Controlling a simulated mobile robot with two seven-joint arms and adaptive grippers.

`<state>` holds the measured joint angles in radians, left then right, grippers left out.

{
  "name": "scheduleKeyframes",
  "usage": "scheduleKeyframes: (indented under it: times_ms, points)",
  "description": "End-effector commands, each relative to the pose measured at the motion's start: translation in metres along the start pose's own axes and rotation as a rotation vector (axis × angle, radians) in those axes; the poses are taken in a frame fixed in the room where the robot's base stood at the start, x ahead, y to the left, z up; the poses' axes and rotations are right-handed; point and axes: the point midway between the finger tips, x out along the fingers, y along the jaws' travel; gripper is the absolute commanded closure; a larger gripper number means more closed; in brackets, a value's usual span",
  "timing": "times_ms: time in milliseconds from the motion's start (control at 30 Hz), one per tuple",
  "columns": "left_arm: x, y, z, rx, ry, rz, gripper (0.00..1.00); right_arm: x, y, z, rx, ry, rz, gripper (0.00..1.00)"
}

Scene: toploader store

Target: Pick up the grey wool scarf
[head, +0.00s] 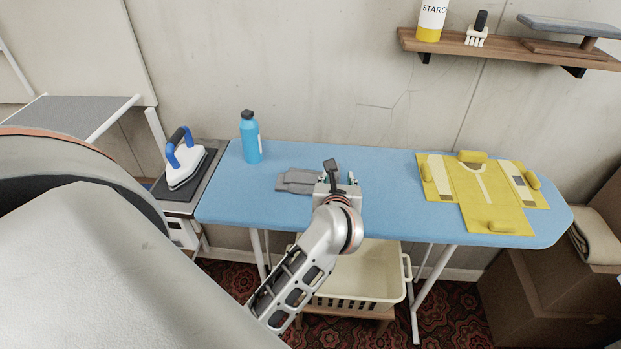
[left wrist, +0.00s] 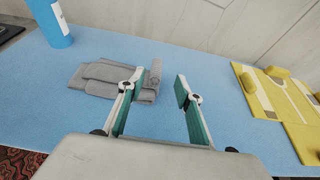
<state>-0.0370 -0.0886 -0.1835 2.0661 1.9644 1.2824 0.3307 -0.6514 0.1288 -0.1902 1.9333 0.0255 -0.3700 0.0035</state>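The grey wool scarf (head: 297,180) lies folded flat on the blue ironing board (head: 390,217), left of its middle. It also shows in the left wrist view (left wrist: 98,78), up and left of centre. My left gripper (head: 338,178) is over the board at the scarf's right end and hides part of it in the head view. In the left wrist view my left gripper (left wrist: 154,86) is open and empty. Its left finger overlaps the scarf in the picture, and the scarf's right end shows between the fingers. I cannot tell the height above the board. My right gripper is not in view.
A blue bottle (head: 250,138) stands behind and left of the scarf. A blue-handled iron (head: 185,162) rests at the board's left end. A folded yellow garment (head: 482,196) lies at the right. A cream basket (head: 370,272) is below the board.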

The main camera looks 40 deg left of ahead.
Motion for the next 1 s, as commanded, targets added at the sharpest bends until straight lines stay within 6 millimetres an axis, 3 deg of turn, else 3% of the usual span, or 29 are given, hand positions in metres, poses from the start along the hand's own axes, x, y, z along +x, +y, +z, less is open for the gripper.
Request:
scheduleKeyframes:
  times_ms: [300, 500, 867, 1000]
  points:
    - [0.034, 0.004, 0.001, 0.004, -0.002, 0.003, 0.65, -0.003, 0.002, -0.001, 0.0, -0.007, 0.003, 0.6]
    - [0.062, 0.006, 0.0, 0.004, -0.002, 0.002, 0.65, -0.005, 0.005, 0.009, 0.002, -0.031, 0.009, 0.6]
    - [0.072, 0.006, -0.001, 0.002, -0.003, 0.002, 0.65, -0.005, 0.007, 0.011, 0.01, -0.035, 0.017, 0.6]
    - [0.071, 0.006, -0.001, 0.002, -0.003, 0.002, 1.0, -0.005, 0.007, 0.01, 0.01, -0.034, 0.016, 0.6]
